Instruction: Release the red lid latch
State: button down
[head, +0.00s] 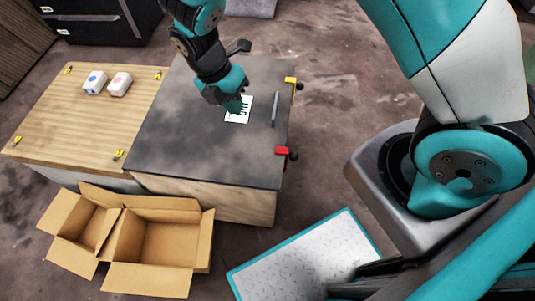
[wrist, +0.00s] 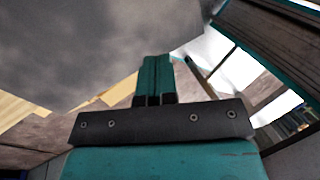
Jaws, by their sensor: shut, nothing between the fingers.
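The red lid latch (head: 281,150) sits at the right edge of the dark grey lid (head: 190,135), near its front right corner, with a black knob beside it. My gripper (head: 238,107) is over the lid, by the white label (head: 245,108), up and to the left of the red latch and apart from it. In the wrist view its teal fingers (wrist: 155,75) are together with nothing between them. The red latch does not show in the wrist view. I cannot tell how high the fingers are above the lid.
A yellow latch (head: 291,82) is farther back on the same edge, and a grey bar handle (head: 275,108) lies between the latches. Open cardboard boxes (head: 160,245) stand in front.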

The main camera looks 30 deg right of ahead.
aim_at(272, 147)
notch_tip(272, 147, down, 6)
jog(key=n+h, duration=0.1)
jog(key=n, duration=0.1)
jog(key=shift+w+d+n+b, duration=0.2)
jog(key=shift+n+b, duration=0.1)
jog(key=shift+b, duration=0.1)
jog(key=shift+f, duration=0.1)
jog(key=b+x, duration=0.2)
jog(key=x, duration=0.8)
jog(key=shift+s+f, duration=0.1)
jog(key=shift+s, duration=0.05)
jog(key=shift+s+d, duration=0.75)
jog(key=shift+d, duration=0.3)
jog(key=shift+s+d, duration=0.4)
jog(key=shift+d, duration=0.1)
jog(key=shift+a+r, duration=0.1)
jog(key=shift+r, duration=0.25)
